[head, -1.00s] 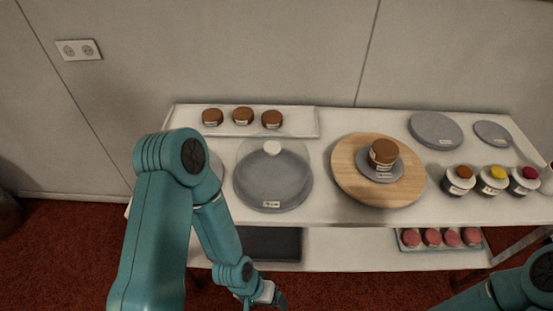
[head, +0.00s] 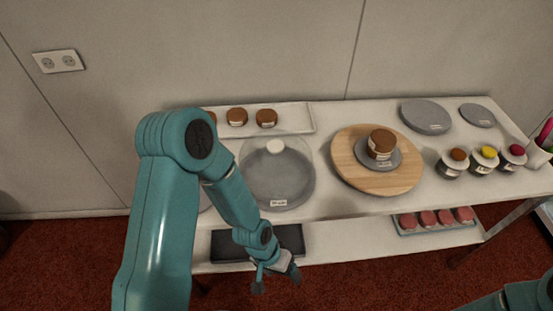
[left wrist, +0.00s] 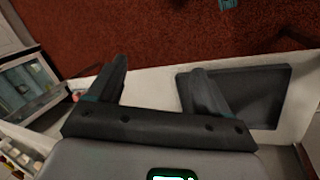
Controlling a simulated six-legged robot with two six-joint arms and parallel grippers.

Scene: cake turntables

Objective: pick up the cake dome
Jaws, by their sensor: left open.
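The cake dome (head: 262,165) is clear with a white knob (head: 275,146) on top. It stands over a grey round plate (head: 283,203) with a label at its front, on the white table. My left gripper (head: 274,285) is open and empty, low in front of the table and below the dome in the head view. Its two dark fingers (left wrist: 158,85) are spread in the left wrist view, where the dome does not show. My right arm shows only at the bottom right corner of the head view; its gripper is out of frame.
A wooden turntable (head: 350,165) with a small brown cake (head: 381,143) stands right of the dome. A white tray (head: 295,117) with brown cakes lies behind it. Labelled jars (head: 484,158) stand at the right. A dark tray (head: 235,245) and a tray of pink cakes (head: 437,222) lie on the lower shelf.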

